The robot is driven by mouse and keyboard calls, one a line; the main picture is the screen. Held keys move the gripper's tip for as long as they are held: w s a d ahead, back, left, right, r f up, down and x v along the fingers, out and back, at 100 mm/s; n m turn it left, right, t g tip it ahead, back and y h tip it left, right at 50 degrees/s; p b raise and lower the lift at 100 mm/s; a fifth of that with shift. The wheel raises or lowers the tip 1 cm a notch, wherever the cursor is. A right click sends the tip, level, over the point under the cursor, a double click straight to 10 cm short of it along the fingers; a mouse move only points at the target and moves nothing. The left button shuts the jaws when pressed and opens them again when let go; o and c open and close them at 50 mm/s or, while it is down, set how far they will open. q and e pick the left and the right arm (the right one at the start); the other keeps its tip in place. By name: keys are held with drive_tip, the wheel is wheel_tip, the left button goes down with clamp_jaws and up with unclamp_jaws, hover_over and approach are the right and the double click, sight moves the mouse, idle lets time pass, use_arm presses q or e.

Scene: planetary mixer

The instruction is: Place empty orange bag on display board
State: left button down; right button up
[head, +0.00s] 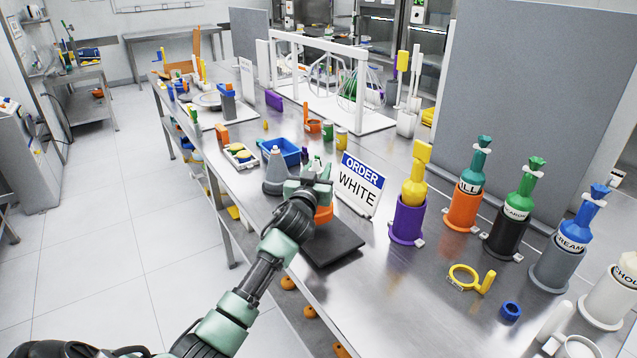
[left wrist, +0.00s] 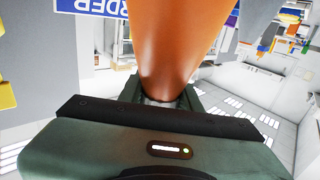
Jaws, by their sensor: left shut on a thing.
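My left gripper (head: 313,183) is over the middle of the steel table and is shut on the orange bag (head: 323,213). In the left wrist view the orange bag (left wrist: 190,45) fills the upper middle and narrows down to the gripper. In the head view my gripper and arm hide most of it. The bag is above or at a black flat plate (head: 335,246); I cannot tell if they touch. An ORDER WHITE sign (head: 358,185) stands just right of the gripper. I cannot tell which thing is the display board. My right gripper is not in view.
Filled bags stand in purple (head: 408,221), orange (head: 463,208), black (head: 508,233) and grey (head: 556,264) holders on the right. A yellow ring (head: 464,276) lies near the front.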

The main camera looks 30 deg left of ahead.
use_arm(q)
wheel_tip(320, 180, down, 4)
drive_tip(key=c, duration=1)
unclamp_jaws()
drive_tip(key=shift+o, duration=0.2)
drive_tip(key=shift+s+d, duration=0.1)
drive_tip(key=b+v, duration=0.1)
drive_tip(key=v, duration=1)
drive_tip(key=shift+s, duration=0.4)
drive_tip(key=shift+d, duration=0.1)
